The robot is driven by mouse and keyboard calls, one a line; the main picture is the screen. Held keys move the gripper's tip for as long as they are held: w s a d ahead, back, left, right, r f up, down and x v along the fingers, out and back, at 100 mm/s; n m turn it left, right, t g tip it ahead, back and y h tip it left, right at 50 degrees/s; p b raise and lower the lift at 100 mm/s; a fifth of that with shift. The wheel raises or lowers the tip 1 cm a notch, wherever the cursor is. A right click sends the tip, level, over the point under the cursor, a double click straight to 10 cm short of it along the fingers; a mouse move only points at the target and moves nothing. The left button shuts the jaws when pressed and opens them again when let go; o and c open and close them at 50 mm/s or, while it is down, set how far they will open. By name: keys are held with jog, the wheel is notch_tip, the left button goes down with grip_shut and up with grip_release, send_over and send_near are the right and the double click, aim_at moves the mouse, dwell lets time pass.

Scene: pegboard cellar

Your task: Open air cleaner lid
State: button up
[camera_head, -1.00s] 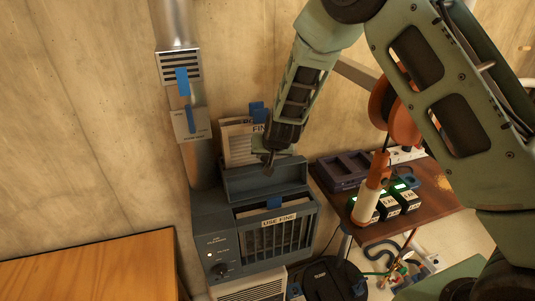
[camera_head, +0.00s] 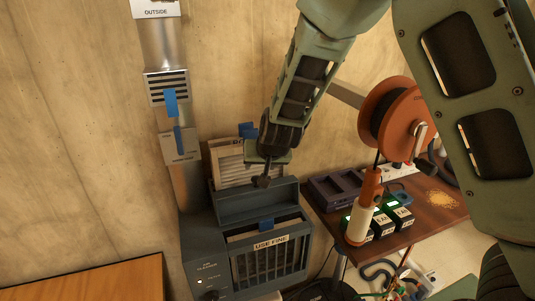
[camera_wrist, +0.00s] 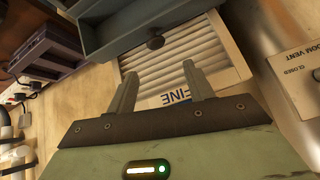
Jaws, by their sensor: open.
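The air cleaner (camera_head: 209,249) is a grey-blue box by the wall, with a knob and small lights on its front. Its lid (camera_head: 240,207) stands raised at the back, and the top opening is uncovered. A filter with a blue tab and a "USE FINE" label (camera_head: 271,242) shows at the front. My gripper (camera_head: 265,175) is at the lid's upper edge, partly hidden by the wrist. In the wrist view its two fingers (camera_wrist: 162,85) are apart and empty. A dark round knob (camera_wrist: 155,42) on the lid's edge lies beyond the fingertips, apart from them.
A pale pleated filter (camera_head: 232,163) stands behind the lid, against the wall. A metal duct (camera_head: 165,112) with blue handles rises at the left. A brown table (camera_head: 425,213) at the right holds chargers and a dark tray (camera_head: 335,192). A wooden top (camera_head: 90,283) is at lower left.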

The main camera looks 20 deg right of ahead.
jog(key=p+v, duration=0.2)
jog(key=v, duration=0.7)
jog(key=shift+p, duration=0.3)
jog(key=s+a+f+n+g+y+b, duration=0.2)
jog(key=s+a+f+n+g+b, duration=0.15)
jog(key=s, duration=0.45)
jog(key=s+a+f+n+g+y+b, duration=0.1)
jog(key=s+a+f+n+g+b, duration=0.25)
jog(key=s, duration=0.55)
jog(key=s+f+n+h+b, duration=0.2)
jog(key=s+f+n+b, duration=0.1)
jog(key=s, duration=1)
jog(key=shift+s+d+g+b, duration=0.35)
jog(key=shift+d+b, duration=0.1)
jog(key=shift+b, duration=0.45)
jog(key=shift+f, duration=0.15)
